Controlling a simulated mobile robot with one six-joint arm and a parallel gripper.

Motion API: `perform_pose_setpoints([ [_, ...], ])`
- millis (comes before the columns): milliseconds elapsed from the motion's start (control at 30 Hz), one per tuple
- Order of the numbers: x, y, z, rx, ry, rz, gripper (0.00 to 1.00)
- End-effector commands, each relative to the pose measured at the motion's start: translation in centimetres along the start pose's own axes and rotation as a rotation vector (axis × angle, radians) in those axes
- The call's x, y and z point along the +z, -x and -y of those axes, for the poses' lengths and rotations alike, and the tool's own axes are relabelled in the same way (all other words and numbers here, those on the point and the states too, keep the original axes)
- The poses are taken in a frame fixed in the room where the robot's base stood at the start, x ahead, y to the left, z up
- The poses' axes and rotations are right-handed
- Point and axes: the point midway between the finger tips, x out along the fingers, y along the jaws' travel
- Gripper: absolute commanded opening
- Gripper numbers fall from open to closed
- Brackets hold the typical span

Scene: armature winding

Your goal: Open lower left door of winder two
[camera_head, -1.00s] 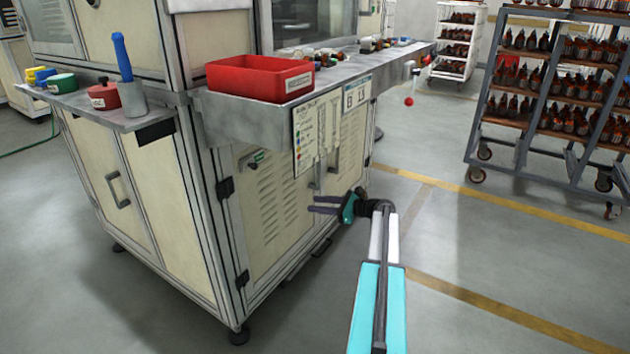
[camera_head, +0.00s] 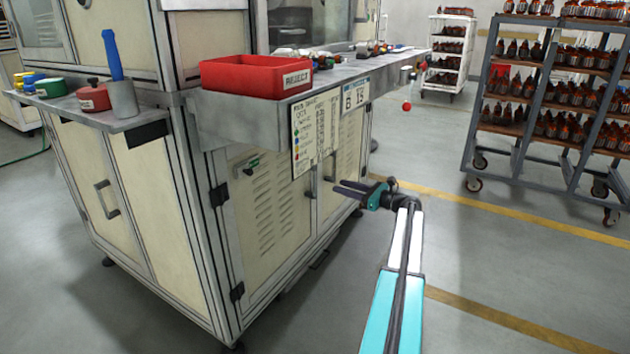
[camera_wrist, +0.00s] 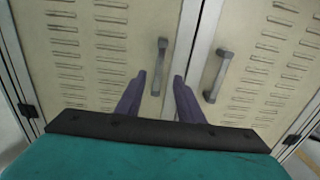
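The winder's lower front has a left door (camera_head: 270,205) with vent slots and a dark latch (camera_head: 248,165). It is closed, as is the right door (camera_head: 345,150) beside it. In the wrist view the left door (camera_wrist: 90,60) carries a grey upright bar handle (camera_wrist: 158,66) near the middle seam. The right door's handle (camera_wrist: 217,76) is across the seam. My gripper (camera_head: 337,187) is open and empty, pointing at the doors. In the wrist view the left door's handle appears between its two fingers. The fingers seem short of the handle. I see no winder number.
A grey shelf (camera_head: 240,115) with a red REJECT bin (camera_head: 257,76) and a hanging chart (camera_head: 315,130) juts out above the doors. A rack of wound parts (camera_head: 550,90) stands at the right. The floor between is clear.

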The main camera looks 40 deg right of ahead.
Motion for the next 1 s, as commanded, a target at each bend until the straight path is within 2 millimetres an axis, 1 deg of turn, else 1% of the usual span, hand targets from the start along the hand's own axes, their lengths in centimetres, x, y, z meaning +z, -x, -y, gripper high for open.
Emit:
perform_pose_setpoints([
  [167, -0.2, -1.9, 0.0, 0.0, 0.001, 0.0, 0.34],
  [800, -0.2, -10.8, 0.1, 0.0, 0.001, 0.0, 0.34],
  [1000, -0.2, -12.4, 0.1, -0.002, 0.0, 0.0, 0.34],
])
